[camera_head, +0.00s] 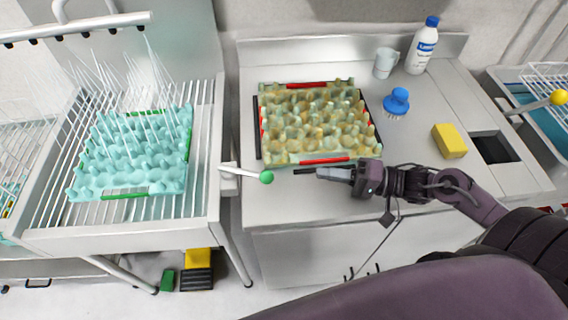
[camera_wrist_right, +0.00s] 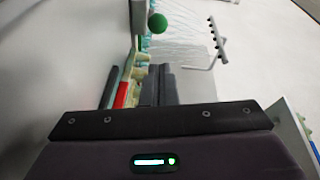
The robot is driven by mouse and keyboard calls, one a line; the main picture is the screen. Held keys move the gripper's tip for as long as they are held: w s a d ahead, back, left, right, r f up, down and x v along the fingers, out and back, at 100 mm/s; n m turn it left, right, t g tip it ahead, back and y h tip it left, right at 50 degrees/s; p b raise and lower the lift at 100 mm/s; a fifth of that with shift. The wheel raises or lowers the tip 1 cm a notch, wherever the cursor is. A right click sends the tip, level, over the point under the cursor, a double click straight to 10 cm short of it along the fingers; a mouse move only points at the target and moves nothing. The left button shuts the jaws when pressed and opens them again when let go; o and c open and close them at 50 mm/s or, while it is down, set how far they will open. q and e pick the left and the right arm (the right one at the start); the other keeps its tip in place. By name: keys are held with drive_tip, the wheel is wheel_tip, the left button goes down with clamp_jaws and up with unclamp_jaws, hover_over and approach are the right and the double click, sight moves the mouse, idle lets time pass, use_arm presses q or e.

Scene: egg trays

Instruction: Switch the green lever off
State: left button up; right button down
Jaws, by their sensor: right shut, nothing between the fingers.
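The green lever is a pale rod with a green ball (camera_head: 266,177) at its end. It sticks out to the right from the right edge of the rack unit at the left. My right gripper (camera_head: 305,171) is shut and empty. Its fingertips point left toward the green ball, with a small gap between them in the head view. In the right wrist view the green ball (camera_wrist_right: 157,23) shows above the shut fingers (camera_wrist_right: 158,84). My left gripper is not in view.
A dirty egg tray (camera_head: 315,160) with red strips lies on the counter behind my gripper. A teal egg tray (camera_head: 125,195) sits on the left rack under spray. A blue brush (camera_head: 397,101), yellow sponge (camera_head: 449,141), mug (camera_head: 385,62) and bottle (camera_head: 422,46) stand at right. A yellow-balled lever (camera_head: 557,97) is far right.

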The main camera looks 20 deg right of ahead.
drive_tip(key=shift+w+a, duration=0.2)
drive_tip(key=shift+w, duration=0.1)
drive_tip(key=x, duration=0.8)
drive_tip(key=shift+w+a+p, duration=0.2)
drive_tip(key=shift+a+p, duration=0.05)
drive_tip(key=shift+p, duration=0.15)
drive_tip(key=shift+w+a+f, duration=0.1)
drive_tip(key=shift+w+a, duration=0.1)
drive_tip(key=shift+a, duration=0.15)
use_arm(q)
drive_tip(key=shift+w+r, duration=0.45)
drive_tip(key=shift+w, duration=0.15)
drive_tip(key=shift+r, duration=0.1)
use_arm(e)
drive_tip(key=shift+a, duration=0.15)
